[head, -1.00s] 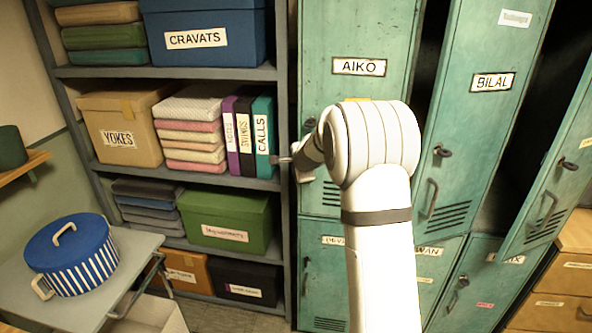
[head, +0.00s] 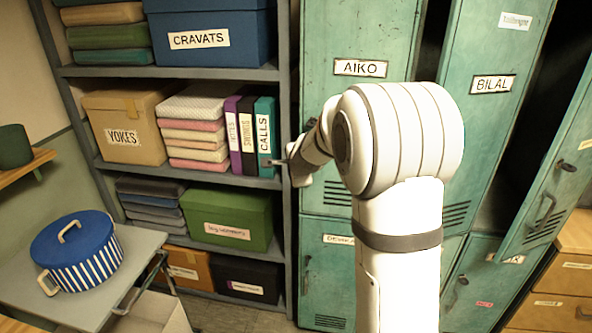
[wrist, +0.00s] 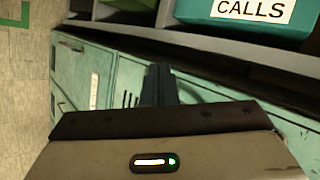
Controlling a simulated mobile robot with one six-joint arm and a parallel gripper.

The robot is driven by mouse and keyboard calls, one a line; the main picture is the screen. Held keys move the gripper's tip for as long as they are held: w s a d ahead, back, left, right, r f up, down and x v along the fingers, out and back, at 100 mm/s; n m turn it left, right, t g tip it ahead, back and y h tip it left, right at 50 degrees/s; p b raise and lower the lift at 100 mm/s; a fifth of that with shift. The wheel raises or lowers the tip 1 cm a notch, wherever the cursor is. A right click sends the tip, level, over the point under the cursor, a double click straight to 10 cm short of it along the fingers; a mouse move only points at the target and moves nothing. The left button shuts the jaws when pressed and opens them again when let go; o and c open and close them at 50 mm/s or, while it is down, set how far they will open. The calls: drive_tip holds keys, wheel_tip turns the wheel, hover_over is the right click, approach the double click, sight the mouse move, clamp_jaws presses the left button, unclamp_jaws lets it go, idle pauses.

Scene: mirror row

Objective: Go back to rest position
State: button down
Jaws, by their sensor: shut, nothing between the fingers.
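My gripper (head: 274,162) is seen small in the head view, past the bulky white joint of my arm. It points left and lies in front of the shelf upright, by the teal CALLS binder (head: 265,135). I cannot tell the gap between them. In the wrist view my gripper's dark fingers (wrist: 159,74) are together with nothing between them. The CALLS binder (wrist: 252,14) is at the top right of that view, clear of the fingers.
Teal lockers, including AIKO (head: 315,40), stand behind my arm; one locker door (head: 548,190) at the right hangs ajar. The shelf holds a YOKES box (head: 122,115), folded cloths and other boxes. A blue striped pot (head: 85,262) sits on a trolley (head: 25,290) at the lower left.

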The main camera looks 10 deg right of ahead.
drive_tip(key=s+a+r+n+g, duration=0.1)
drive_tip(key=s+a+r+n, duration=0.3)
drive_tip(key=s, duration=0.6)
drive_tip(key=s+r+n+g, duration=0.2)
drive_tip(key=s+n, duration=0.3)
drive_tip(key=s, duration=0.5)
drive_tip(key=s+f+n+g, duration=0.1)
drive_tip(key=s+n, duration=0.3)
drive_tip(key=s, duration=0.5)
drive_tip(key=s+d+f+n+g, duration=0.1)
drive_tip(key=s+n, duration=0.3)
drive_tip(key=s, duration=0.6)
drive_tip(key=shift+s+d+f+n+g, duration=0.25)
drive_tip(key=shift+n+g, duration=0.15)
drive_tip(key=shift+g, duration=0.1)
drive_tip(key=shift+w, duration=0.1)
